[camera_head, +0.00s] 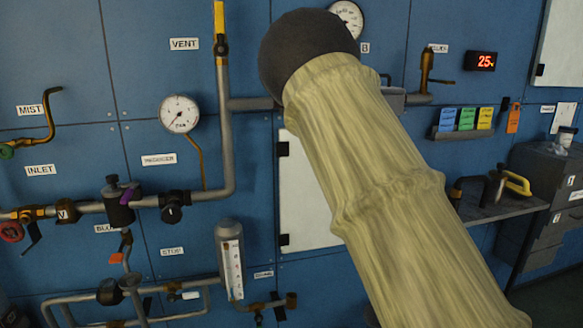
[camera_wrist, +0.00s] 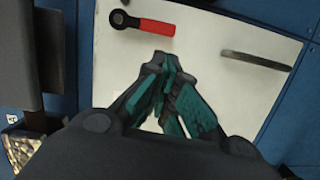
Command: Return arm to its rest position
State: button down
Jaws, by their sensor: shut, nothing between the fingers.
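My gripper (camera_wrist: 166,72) is shut and empty in the wrist view, its dark fingers with green pads meeting in front of a white panel (camera_wrist: 250,92). My arm, in a pale ribbed sleeve with a dark round end, slants from the lower right to the top middle of the head view. The gripper does not show in the head view. The white panel shows there too (camera_head: 300,190), partly hidden behind my arm. In the wrist view a red-handled part (camera_wrist: 143,23) and a dark bar handle (camera_wrist: 257,60) are on the panel, both apart from the fingertips.
A blue panel wall (camera_head: 80,80) carries pipes, valves, a round gauge (camera_head: 179,114) and a flow tube (camera_head: 230,262). At right are a red display (camera_head: 481,61), coloured cards (camera_head: 466,118), a shelf (camera_head: 505,207) with a yellow-handled tool (camera_head: 517,183), and a dark cabinet (camera_head: 540,170).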

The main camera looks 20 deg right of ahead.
jog(key=s+a+f+m+g+p, duration=0.25)
jog(key=s+a+f, duration=0.2)
jog(key=f, duration=0.65)
jog(key=s+a+f+m+g+y+p, duration=0.1)
jog(key=s+a+f+m+g, duration=0.15)
jog(key=s+f, duration=0.6)
jog(key=s+a+f+m+g+p, duration=0.1)
jog(key=s+a+f+m+g, duration=0.2)
jog(key=f, duration=1)
jog(key=s+a+f+m+g+y+p, duration=0.1)
jog(key=s+a+f+m+g, duration=0.1)
jog(key=s+a, duration=0.4)
jog(key=s+a+f+m+g+y+p, duration=0.1)
jog(key=s+a+f+g, duration=0.3)
jog(key=s, duration=1.2)
jog(key=s+a+f+m+g+y+p, duration=0.2)
jog(key=s+a+f+m+g+p, duration=0.1)
jog(key=s+a+f, duration=0.4)
jog(key=s+a, duration=0.3)
jog(key=s, duration=0.2)
jog(key=shift+a, duration=0.25)
